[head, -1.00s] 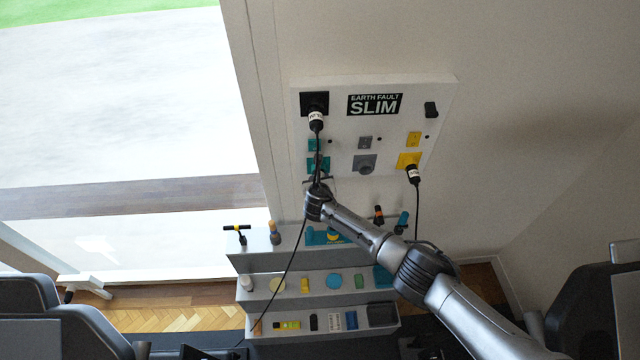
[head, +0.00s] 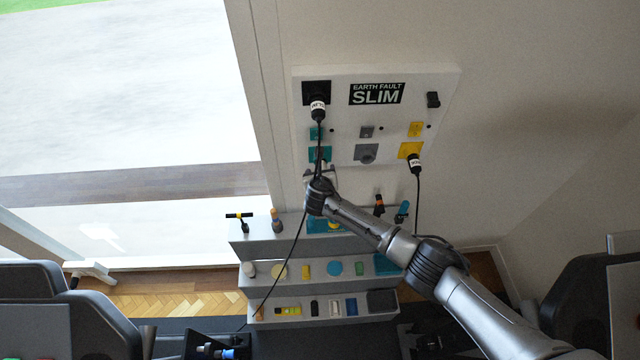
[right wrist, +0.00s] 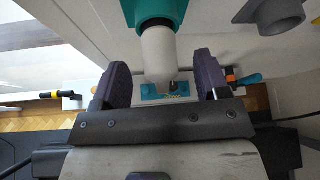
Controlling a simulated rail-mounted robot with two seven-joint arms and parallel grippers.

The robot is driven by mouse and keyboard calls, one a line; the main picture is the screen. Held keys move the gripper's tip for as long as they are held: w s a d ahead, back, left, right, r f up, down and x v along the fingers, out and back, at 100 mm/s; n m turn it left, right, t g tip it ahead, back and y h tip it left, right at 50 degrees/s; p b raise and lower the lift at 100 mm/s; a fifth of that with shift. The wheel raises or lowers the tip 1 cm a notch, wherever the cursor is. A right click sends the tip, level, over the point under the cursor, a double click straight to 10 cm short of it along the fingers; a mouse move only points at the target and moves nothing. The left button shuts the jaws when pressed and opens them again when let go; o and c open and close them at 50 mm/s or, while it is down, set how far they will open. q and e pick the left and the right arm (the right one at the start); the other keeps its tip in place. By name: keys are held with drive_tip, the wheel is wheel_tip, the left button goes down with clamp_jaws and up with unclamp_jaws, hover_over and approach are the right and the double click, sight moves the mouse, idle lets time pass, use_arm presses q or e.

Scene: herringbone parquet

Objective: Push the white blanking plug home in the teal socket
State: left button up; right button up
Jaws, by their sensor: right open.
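The teal socket (head: 313,155) is on the lower left of the white wall panel; it shows at the top of the right wrist view (right wrist: 178,10). The white blanking plug (right wrist: 158,52) is a pale cylinder with its far end at the socket's teal collar; its seating depth is unclear. In the head view it is mostly hidden by my gripper and a black cable. My right gripper (right wrist: 161,70) is open, with one dark finger on each side of the plug and gaps visible. It also shows just below the socket in the head view (head: 320,174). My left gripper is not seen.
A black cable (head: 293,240) hangs from the black plug (head: 318,108) and passes in front of the teal socket. A grey socket (head: 366,153) and a yellow socket (head: 410,149) with a plug lie to the right. Stepped shelves (head: 345,282) with small items stand below.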

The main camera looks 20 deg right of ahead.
drive_tip(key=v, duration=1)
drive_tip(key=shift+s+a+r, duration=0.2)
idle(0.3)
